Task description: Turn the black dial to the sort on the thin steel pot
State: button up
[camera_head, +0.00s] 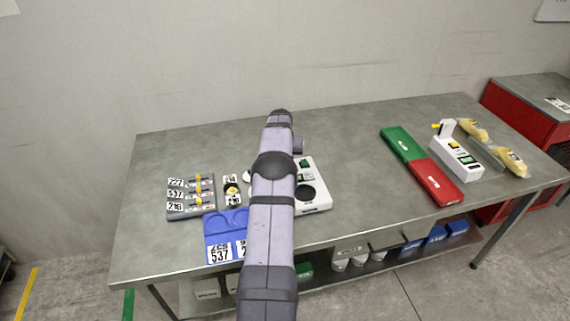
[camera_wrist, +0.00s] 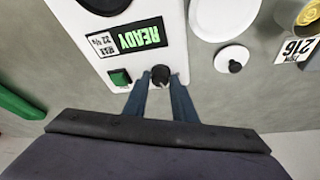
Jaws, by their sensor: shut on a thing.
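The black dial (camera_wrist: 160,72) sits on the front panel of the white checkweigher unit (camera_head: 317,181), seen close in the wrist view. My gripper (camera_wrist: 161,84) is shut on the dial, one blue-grey finger on each side. The dial's pointer and any marks round it are too small to read. Beside it are a green button (camera_wrist: 120,77) and a display (camera_wrist: 139,36) reading READY. A small round pot with yellow in it (camera_head: 231,188) stands left of the unit; its label (camera_wrist: 298,50) shows 216 in the wrist view. In the head view my arm hides the gripper and dial.
A grey board with yellow sliders (camera_head: 191,209) and a blue tray (camera_head: 219,225) lie at left. A white lid with a black knob (camera_wrist: 231,60) lies beside the unit. Green (camera_head: 397,142) and red (camera_head: 438,184) trays and a white device (camera_head: 454,157) stand right.

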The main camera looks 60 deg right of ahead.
dwell(0.3)
jog(key=o, duration=1)
jog(key=shift+o, duration=0.2)
jog(key=shift+r, duration=0.2)
jog(key=b+v, duration=0.2)
jog(key=v, duration=0.5)
jog(key=shift+b, duration=0.4)
jog(key=shift+a, duration=0.1)
